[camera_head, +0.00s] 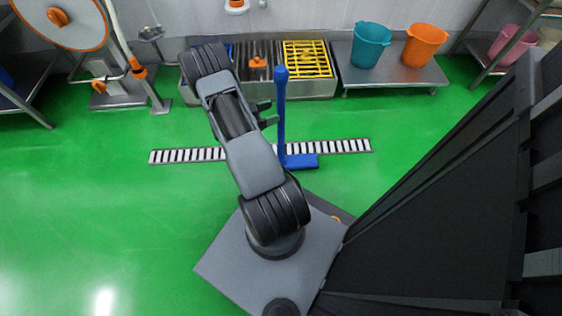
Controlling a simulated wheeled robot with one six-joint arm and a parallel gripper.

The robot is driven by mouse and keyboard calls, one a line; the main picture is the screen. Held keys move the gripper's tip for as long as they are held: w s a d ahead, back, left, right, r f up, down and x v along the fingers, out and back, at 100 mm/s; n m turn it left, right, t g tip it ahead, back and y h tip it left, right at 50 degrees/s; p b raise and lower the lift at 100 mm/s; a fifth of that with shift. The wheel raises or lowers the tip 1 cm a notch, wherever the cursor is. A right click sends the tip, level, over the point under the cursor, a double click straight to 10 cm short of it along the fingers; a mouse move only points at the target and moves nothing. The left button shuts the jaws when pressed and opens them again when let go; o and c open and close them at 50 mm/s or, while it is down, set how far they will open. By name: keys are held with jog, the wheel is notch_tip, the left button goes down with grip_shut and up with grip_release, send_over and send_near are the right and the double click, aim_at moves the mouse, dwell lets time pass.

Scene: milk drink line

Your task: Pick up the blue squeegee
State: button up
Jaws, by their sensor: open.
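The blue squeegee (281,118) stands upright on the green floor in the middle of the camera view. Its long handle has a rounded top, and its flat head (301,161) lies at the floor drain. My gripper (270,112) is open, just left of the upper part of the handle. Its two dark fingers point right toward the handle, and nothing shows between them. I cannot tell how far apart in depth the fingers and handle are. My arm hides part of the floor and drain left of the squeegee.
Along the back wall are a yellow grate (308,59) and a metal bench (393,76) with teal (370,45) and orange (425,45) buckets. A hose reel (62,20) stands upper left. Green floor at left is clear.

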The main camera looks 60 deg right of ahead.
jog(key=b+x, duration=0.2)
jog(key=x, duration=0.4)
jog(key=shift+r, duration=0.3)
jog(key=shift+s+d, duration=0.1)
grip_shut()
dwell(0.3)
dwell(0.4)
